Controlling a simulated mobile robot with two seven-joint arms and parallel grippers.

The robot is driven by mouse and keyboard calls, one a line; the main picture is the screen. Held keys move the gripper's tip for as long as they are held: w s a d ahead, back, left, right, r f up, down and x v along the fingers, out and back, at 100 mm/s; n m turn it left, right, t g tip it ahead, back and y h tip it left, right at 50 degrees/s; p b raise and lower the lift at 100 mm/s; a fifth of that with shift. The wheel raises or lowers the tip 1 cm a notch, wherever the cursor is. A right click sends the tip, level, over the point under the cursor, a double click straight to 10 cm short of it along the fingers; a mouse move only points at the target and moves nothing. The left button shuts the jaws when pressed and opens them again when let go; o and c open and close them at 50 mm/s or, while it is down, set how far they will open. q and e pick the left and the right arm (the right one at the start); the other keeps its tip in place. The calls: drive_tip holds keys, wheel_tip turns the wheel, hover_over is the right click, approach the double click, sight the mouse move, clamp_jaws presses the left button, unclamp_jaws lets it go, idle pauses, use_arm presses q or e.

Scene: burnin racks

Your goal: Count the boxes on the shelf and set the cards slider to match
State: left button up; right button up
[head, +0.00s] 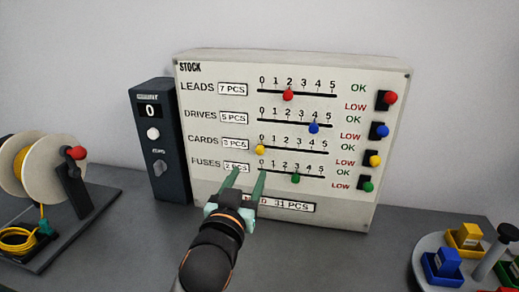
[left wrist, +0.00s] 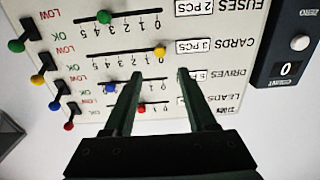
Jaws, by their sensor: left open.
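The cream stock panel (head: 220,72) stands against the wall with four slider rows. The yellow cards knob (head: 260,149) is at 0, the left end of its slot; its label reads 3 PCS. My left gripper (head: 249,178) is open and empty in front of the panel, its fingertips below the cards knob in the head view. In the left wrist view the yellow knob (left wrist: 159,51) shows beyond and between the open fingertips (left wrist: 160,74), apart from them. No shelf is clearly visible. My right gripper is not in view.
The red leads knob (head: 288,95) is at 2, the blue drives knob (head: 314,128) at 4, the green fuses knob (head: 295,178) at 3. A dark counter (head: 152,145) reads 0. A cable reel (head: 45,168) is left; a round tray (head: 425,275) with coloured boxes is right.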

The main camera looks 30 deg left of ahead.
sight(259, 152)
use_arm(q)
drive_tip(key=p+x, duration=0.1)
drive_tip(key=x, duration=0.9)
drive_tip(key=shift+w, duration=0.25)
clamp_jaws()
idle(1.0)
